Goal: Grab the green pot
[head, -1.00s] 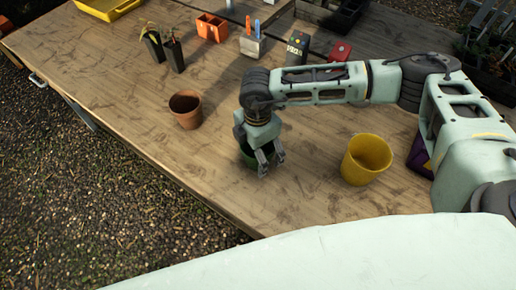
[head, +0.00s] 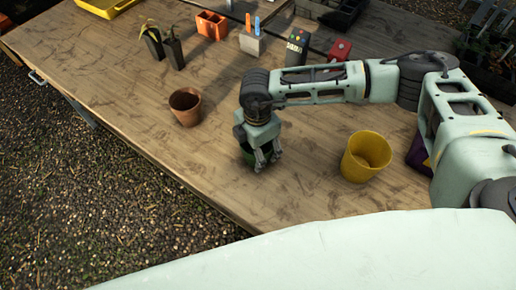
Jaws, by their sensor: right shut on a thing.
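The green pot (head: 247,155) stands near the front edge of the wooden table (head: 130,106), partly hidden by my right gripper (head: 266,163). My right arm comes in from the right and the gripper points down at the pot. Its fingers are shut on the pot, at the side nearer to me. Whether the pot is lifted off the table cannot be told. My left gripper is not in view.
A terracotta pot (head: 186,108) stands left of the gripper and a yellow pot (head: 366,157) right of it. Behind are two dark seedling pots (head: 172,50), orange pots (head: 211,25), a label holder (head: 252,43) and a red box (head: 340,49). The table's front edge is close.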

